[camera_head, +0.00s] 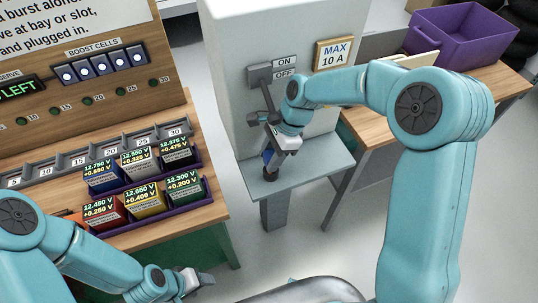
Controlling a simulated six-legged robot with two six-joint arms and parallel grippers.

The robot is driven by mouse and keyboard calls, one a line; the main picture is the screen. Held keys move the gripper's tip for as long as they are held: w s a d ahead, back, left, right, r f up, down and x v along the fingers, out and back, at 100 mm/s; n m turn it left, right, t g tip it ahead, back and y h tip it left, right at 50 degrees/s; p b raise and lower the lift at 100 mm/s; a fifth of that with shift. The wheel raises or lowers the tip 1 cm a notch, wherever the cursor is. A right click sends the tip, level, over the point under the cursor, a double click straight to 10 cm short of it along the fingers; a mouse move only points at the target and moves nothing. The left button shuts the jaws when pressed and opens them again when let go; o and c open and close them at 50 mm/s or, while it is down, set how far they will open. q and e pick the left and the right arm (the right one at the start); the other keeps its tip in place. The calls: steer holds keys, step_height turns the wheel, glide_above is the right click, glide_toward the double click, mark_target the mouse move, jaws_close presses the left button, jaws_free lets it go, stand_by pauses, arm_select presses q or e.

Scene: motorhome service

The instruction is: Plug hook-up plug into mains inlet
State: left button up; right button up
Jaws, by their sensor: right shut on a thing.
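My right gripper (279,148) is in front of the grey cabinet, above its small grey shelf, and is shut on a small blue piece (267,156) that looks like the hook-up plug. The fingers hide much of it. A dark round part (271,173) shows just below it at the shelf; I cannot tell whether this is the mains inlet or part of the plug, nor whether the two are joined. My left gripper (198,281) is low at the bottom, away from the plug; its jaw opening is unclear.
The grey cabinet (226,90) carries an ON/OFF switch (259,75) with a dark lever close to my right wrist, and a MAX 10 A sign (334,53). Several labelled cells (146,201) stand on the left bench. A purple crate (464,38) stands on the right table.

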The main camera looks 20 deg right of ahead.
arm_select(q)
steer(key=shift+a+r+p, duration=0.25)
steer(key=shift+r+p, duration=0.1)
arm_select(e)
steer(key=shift+r, duration=0.4)
steer(key=shift+d, duration=0.15)
